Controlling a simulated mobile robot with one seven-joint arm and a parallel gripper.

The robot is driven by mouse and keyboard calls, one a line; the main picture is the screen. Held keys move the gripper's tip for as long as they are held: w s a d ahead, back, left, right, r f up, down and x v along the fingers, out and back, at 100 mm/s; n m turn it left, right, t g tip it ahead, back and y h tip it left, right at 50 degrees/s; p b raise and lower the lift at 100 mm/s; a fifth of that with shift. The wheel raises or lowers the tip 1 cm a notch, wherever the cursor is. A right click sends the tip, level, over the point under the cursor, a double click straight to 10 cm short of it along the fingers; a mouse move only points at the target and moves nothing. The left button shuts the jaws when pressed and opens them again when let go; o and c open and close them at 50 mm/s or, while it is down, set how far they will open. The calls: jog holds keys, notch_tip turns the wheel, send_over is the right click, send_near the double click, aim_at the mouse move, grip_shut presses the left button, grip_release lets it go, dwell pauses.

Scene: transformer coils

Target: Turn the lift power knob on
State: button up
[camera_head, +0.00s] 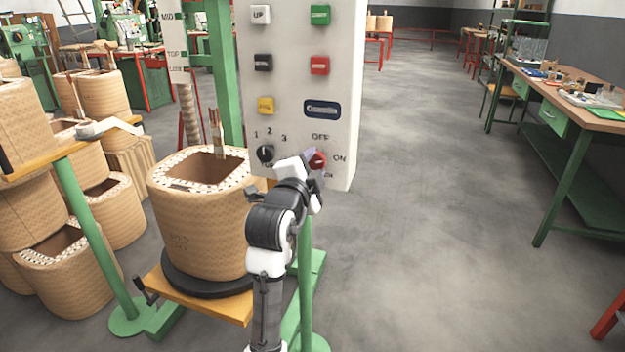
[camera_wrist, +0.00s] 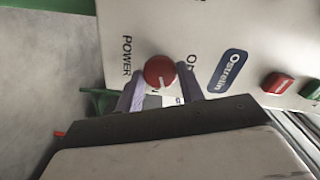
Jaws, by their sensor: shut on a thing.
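The red power knob (camera_head: 319,158) sits low on the right of the white control panel (camera_head: 342,80), with OFF printed above it and ON to its right. In the wrist view the round red knob (camera_wrist: 158,71) has a pale pointer line, which runs toward the lower edge of the picture. POWER is printed beside it. My gripper (camera_head: 312,163) is at the knob, coming from below. Its two pale fingers (camera_wrist: 160,78) stand on either side of the knob and are shut on it. My gripper partly covers the lower label in the head view.
A black 1-2-3 selector knob (camera_head: 265,153) is just left of my gripper. A blue plate (camera_head: 322,109) and several buttons are above. A wound coil (camera_head: 200,225) stands close left of my arm. Open floor (camera_head: 430,230) lies to the right, before a workbench (camera_head: 570,92).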

jog(key=shift+m+b, duration=1.65)
jog(key=shift+m, duration=0.55)
jog(key=o, duration=1)
jog(key=v, duration=1.4)
jog(key=shift+b, duration=0.45)
